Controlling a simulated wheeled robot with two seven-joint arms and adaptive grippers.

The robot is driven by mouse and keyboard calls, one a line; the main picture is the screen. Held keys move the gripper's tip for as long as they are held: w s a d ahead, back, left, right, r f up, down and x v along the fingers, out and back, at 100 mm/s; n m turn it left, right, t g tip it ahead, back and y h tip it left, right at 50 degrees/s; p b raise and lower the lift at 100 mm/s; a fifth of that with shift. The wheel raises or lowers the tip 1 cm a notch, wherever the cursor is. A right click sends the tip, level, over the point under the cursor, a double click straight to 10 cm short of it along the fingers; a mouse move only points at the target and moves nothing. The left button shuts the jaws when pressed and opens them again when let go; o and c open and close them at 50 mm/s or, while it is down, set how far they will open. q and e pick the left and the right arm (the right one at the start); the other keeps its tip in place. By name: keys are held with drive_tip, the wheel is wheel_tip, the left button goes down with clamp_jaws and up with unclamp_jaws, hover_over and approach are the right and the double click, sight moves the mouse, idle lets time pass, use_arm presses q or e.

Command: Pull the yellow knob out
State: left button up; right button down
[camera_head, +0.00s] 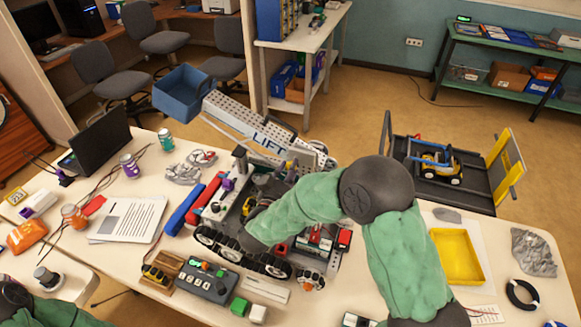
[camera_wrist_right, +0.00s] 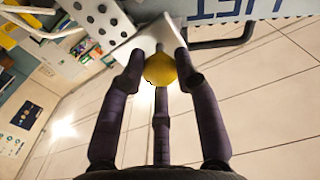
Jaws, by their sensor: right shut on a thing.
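The yellow knob (camera_wrist_right: 160,69) shows in the right wrist view, in front of a pale bracket plate (camera_wrist_right: 146,40) on the robot machine. My right gripper (camera_wrist_right: 159,60) is shut on the knob, with dark fingers on its left and right sides and a third finger below it. In the head view the machine with its grey perforated lift arm (camera_head: 240,122), lettered LIFT, stands on the table. My green right arm reaches across the machine from the right and hides part of it; I cannot make out the knob there. My left gripper is out of view; only part of that arm shows at lower left.
A blue bin (camera_head: 183,93) is at the end of the lift arm. A yellow tray (camera_head: 457,257) is at right, a laptop (camera_head: 101,141) at left.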

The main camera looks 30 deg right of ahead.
drive_tip(key=c, duration=1.2)
unclamp_jaws()
drive_tip(key=shift+s+a+f, duration=0.1)
drive_tip(key=shift+f, duration=0.05)
drive_tip(key=o, duration=0.3)
drive_tip(key=shift+s+a, duration=0.1)
drive_tip(key=shift+a, duration=0.05)
drive_tip(key=v, duration=1.1)
drive_tip(key=shift+s+a, duration=0.3)
